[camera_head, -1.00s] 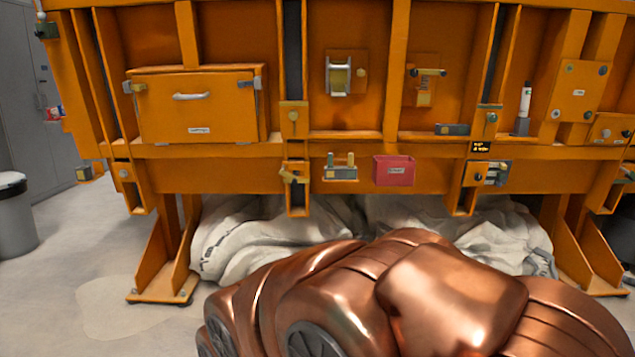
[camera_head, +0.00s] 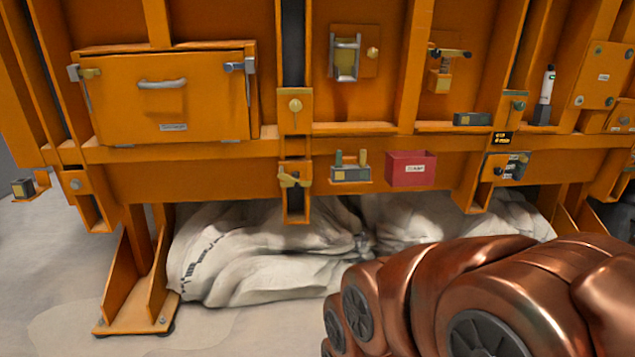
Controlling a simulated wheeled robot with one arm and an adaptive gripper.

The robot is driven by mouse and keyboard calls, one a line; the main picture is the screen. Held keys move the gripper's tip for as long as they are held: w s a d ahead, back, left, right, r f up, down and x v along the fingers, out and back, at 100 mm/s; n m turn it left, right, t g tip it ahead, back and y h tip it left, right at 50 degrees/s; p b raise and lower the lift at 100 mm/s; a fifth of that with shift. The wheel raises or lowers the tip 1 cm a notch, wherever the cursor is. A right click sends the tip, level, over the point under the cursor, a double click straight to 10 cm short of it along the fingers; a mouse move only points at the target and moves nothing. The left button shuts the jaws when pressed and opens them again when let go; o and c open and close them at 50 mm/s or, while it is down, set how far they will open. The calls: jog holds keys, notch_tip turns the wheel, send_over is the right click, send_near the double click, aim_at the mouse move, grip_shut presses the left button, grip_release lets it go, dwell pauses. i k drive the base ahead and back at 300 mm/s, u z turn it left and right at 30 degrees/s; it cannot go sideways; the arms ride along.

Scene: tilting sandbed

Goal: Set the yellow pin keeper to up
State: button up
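A small yellow lever-like piece (camera_head: 293,179) is on the orange bracket low in the middle of the sandbed frame; it looks like the pin keeper. It lies roughly sideways, with a slight tilt. A round yellowish knob (camera_head: 295,106) is on the plate just above it. Other yellowish fittings are a latch (camera_head: 89,73) at the box's left edge and a block under a black handle (camera_head: 440,82). I cannot tell for sure which one is the keeper. My gripper is out of view; only my copper arm shows at the lower right, apart from the frame.
An orange box (camera_head: 165,100) with a grey handle is at the left. A red bin (camera_head: 411,169) and a small pin holder (camera_head: 350,174) hang right of the bracket. White sacks (camera_head: 265,260) lie under the frame. A support leg (camera_head: 137,280) stands at the lower left.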

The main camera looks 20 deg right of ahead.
aim_at(287, 177)
jog(key=u, duration=0.2)
jog(key=i, duration=0.9)
jog(key=u, duration=0.5)
